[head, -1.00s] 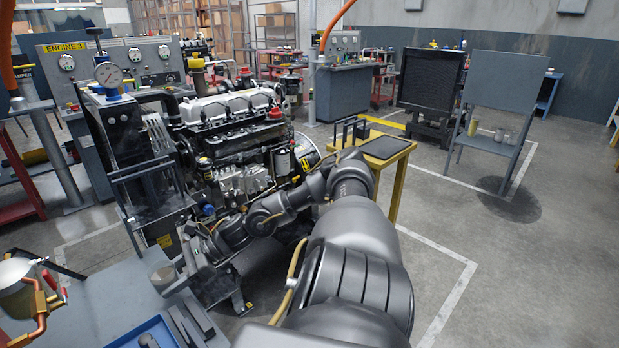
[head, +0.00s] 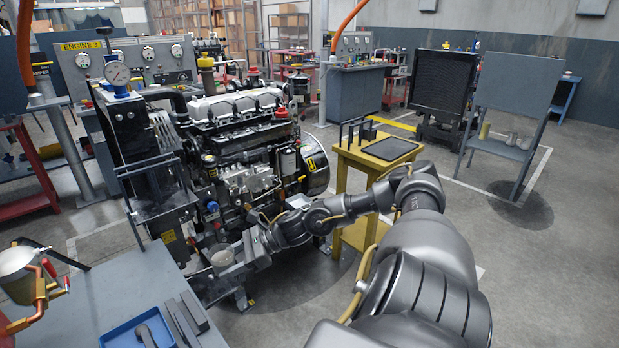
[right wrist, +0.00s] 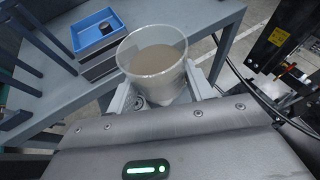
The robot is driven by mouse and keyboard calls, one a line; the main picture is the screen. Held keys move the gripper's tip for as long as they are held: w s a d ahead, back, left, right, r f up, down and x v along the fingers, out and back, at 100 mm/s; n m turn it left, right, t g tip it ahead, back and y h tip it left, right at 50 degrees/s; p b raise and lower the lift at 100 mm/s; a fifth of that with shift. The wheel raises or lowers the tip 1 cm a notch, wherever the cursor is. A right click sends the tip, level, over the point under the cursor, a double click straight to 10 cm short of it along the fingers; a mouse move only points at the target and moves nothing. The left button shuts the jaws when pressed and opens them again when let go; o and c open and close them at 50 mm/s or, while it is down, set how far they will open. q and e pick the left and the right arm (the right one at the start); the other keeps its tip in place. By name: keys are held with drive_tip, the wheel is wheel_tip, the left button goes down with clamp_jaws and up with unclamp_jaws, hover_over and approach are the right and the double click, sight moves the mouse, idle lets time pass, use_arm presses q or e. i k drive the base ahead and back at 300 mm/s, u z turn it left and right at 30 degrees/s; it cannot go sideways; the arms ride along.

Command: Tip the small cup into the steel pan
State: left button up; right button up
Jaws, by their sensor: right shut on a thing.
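My right gripper (head: 232,262) is shut on the small cup (head: 222,257), in front of the engine and right of the grey bench in the head view. In the right wrist view the cup (right wrist: 153,72) is a clear, whitish, tapered vessel between the two fingers. It holds a grey-brown filling with a level surface and looks roughly upright. The fingers hide part of its sides. I cannot make out the steel pan for certain in either view. My left gripper is not in view.
A grey bench (head: 95,305) with a blue tray (head: 128,332) stands at lower left. A silver vessel with copper pipes (head: 18,278) is at its left. The engine (head: 245,150) stands behind the cup. A yellow stand (head: 355,160) is right of it.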

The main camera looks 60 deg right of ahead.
sight(300, 201)
drive_tip(key=k, duration=0.95)
drive_tip(key=z, duration=1.7)
drive_tip(key=i, duration=1)
